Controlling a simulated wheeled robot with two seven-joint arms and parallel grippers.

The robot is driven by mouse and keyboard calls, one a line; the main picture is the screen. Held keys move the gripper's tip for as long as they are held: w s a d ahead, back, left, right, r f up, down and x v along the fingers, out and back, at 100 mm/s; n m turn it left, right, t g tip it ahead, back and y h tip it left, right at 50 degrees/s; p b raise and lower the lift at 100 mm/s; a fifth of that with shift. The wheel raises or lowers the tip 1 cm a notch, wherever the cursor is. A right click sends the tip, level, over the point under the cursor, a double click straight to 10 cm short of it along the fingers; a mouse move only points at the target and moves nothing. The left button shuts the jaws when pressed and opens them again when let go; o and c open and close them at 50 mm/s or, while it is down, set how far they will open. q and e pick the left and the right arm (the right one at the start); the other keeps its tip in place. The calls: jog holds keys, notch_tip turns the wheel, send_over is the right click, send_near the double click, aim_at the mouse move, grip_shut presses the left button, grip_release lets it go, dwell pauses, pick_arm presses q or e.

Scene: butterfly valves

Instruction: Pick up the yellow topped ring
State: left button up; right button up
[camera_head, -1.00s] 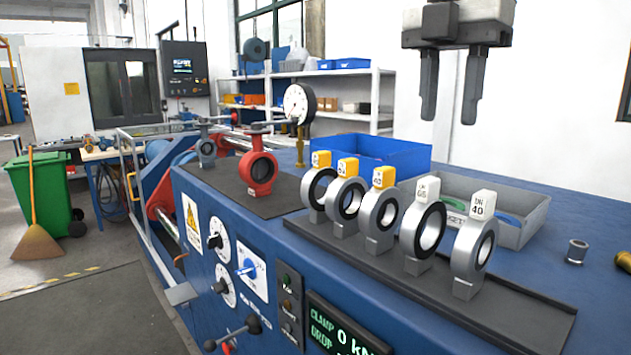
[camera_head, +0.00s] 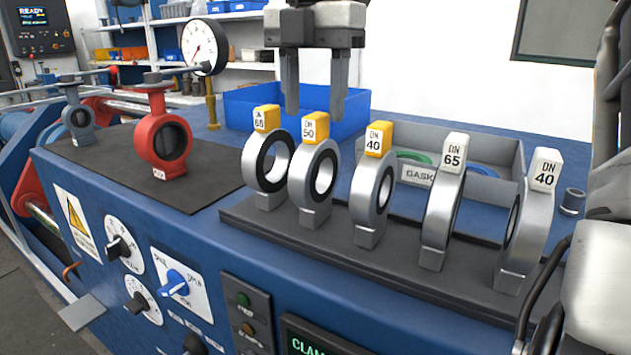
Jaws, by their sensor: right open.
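Three yellow-topped rings stand upright in a row on a dark rail: the DN 65 ring (camera_head: 267,190), the DN 50 ring (camera_head: 311,190) and the DN 40 ring (camera_head: 367,205). Two white-topped rings stand to their right on the same rail: the DN 65 ring (camera_head: 440,215) and the DN 40 ring (camera_head: 530,238). My right gripper (camera_head: 314,115) points down with its fingers apart and nothing between them. In the picture its fingertips are just above the yellow DN 50 top, apart from it; the depth between them is hard to judge. My left gripper is not in view.
Behind the rings are a blue bin (camera_head: 248,108) and a grey gasket tray (camera_head: 490,160). A red valve (camera_head: 162,140) and a gauge (camera_head: 204,46) stand to the left. A small metal cup (camera_head: 572,202) is at the right. Grey and black machinery blocks the right edge.

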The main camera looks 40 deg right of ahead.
aim_at(316, 141)
jog(key=shift+s+d+f, duration=0.1)
jog(key=shift+f, duration=3)
jog(key=shift+c, duration=0.3)
grip_shut()
